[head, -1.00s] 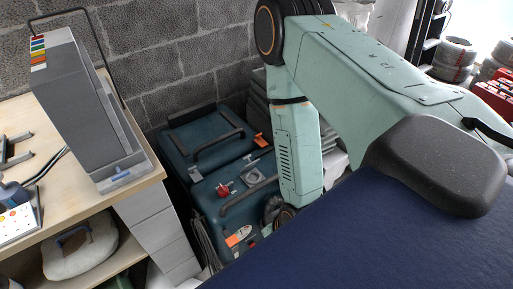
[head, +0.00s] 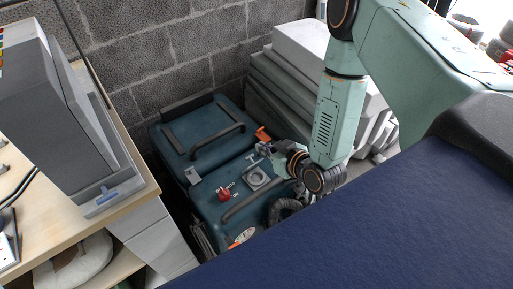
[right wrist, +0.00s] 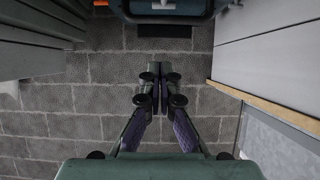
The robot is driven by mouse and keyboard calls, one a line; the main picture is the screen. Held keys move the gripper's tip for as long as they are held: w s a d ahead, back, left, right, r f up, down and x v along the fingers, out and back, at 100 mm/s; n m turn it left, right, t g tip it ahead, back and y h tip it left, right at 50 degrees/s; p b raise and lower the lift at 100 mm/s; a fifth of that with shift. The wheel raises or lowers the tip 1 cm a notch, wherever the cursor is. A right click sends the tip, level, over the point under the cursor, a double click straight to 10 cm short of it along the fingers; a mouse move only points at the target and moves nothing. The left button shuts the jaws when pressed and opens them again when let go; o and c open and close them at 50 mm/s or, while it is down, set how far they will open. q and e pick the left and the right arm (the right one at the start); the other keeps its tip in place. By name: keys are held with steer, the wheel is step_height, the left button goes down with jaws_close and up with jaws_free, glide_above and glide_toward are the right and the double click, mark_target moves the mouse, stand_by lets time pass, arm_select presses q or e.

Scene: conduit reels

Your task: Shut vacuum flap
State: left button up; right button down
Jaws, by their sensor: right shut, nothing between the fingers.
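The vacuum (head: 205,132) is a dark teal box with a black carry handle, standing on the floor against the block wall. On its top are a red knob (head: 224,195) and a pale square fitting with a round centre (head: 258,179), probably the flap's port. A small pale piece beside it may be the flap; I cannot tell its angle. My right gripper (head: 264,149) is shut and empty, just above and beyond this fitting, partly hidden by its wrist. In the right wrist view the closed fingers (right wrist: 160,76) point towards the vacuum's edge (right wrist: 168,17). My left gripper is not in view.
A wooden bench (head: 128,165) with a grey machine (head: 70,100) stands at left. Grey stacked slabs (head: 290,80) stand behind the vacuum at right. A dark corrugated hose (head: 283,207) lies at its near right. The block wall (head: 150,50) closes off the back.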

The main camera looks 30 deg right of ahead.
steer(key=w+f+b, duration=0.2)
steer(key=w+f, duration=0.1)
steer(key=w+a+f+b, duration=0.1)
steer(key=w+f+b, duration=0.1)
steer(key=w+f, duration=0.1)
steer(key=shift+w+a+f, duration=0.15)
steer(key=shift+w, duration=0.25)
steer(key=shift+s+f, duration=0.4)
steer(key=shift+f, duration=0.05)
steer(key=shift+s, duration=0.25)
steer(key=shift+w, duration=0.1)
steer(key=shift+f+b, duration=0.1)
steer(key=shift+b, duration=0.3)
